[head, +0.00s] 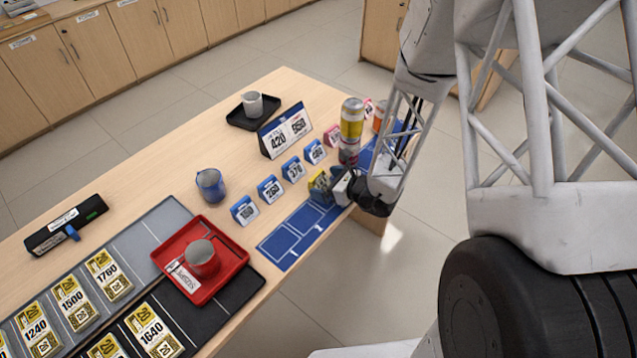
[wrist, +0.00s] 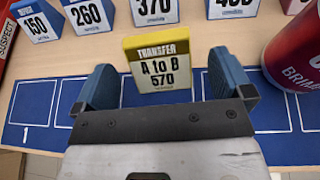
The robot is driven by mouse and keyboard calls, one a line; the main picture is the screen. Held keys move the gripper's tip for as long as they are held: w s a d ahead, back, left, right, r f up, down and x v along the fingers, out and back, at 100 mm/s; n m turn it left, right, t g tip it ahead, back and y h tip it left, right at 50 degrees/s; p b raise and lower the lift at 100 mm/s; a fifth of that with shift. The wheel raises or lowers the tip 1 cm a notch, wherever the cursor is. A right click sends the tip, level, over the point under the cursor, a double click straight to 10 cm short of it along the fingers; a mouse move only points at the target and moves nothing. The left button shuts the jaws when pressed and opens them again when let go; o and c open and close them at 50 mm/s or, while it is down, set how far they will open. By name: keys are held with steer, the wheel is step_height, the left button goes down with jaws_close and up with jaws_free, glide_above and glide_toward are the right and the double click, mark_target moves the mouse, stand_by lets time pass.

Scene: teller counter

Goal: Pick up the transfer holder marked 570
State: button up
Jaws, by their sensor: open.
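The transfer holder marked 570 (wrist: 160,66) is a small yellow-topped stand reading "TRANSFER A to B 570", upright and facing the wrist camera. In the head view its yellow side (head: 318,188) shows near the counter's front edge, partly hidden by my gripper (head: 340,187). In the wrist view my gripper (wrist: 165,86) is open, with one blue-padded finger on each side. The holder stands between the fingers' lines, toward their tips, with gaps visible on both sides. I cannot tell how deep it sits between them.
Blue-framed number holders, such as 260 (wrist: 87,14) and 150 (wrist: 38,20), stand in a row behind. A red can (wrist: 292,50) stands close on the right. A blue marked mat (head: 290,240) lies below. A red tray (head: 240,262) is at left.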

mark_target(320, 181)
steer(key=shift+x, duration=1.6)
steer(key=c, duration=1)
steer(key=shift+r, duration=0.2)
steer(key=shift+r, duration=1.1)
steer(key=s+d, duration=0.1)
steer(key=s, duration=0.4)
steer(key=s+d+r, duration=0.1)
steer(key=s, duration=0.4)
steer(key=s+d+r, duration=0.1)
steer(key=s, duration=0.4)
steer(key=shift+s+r, duration=0.25)
steer(key=shift+s, duration=0.15)
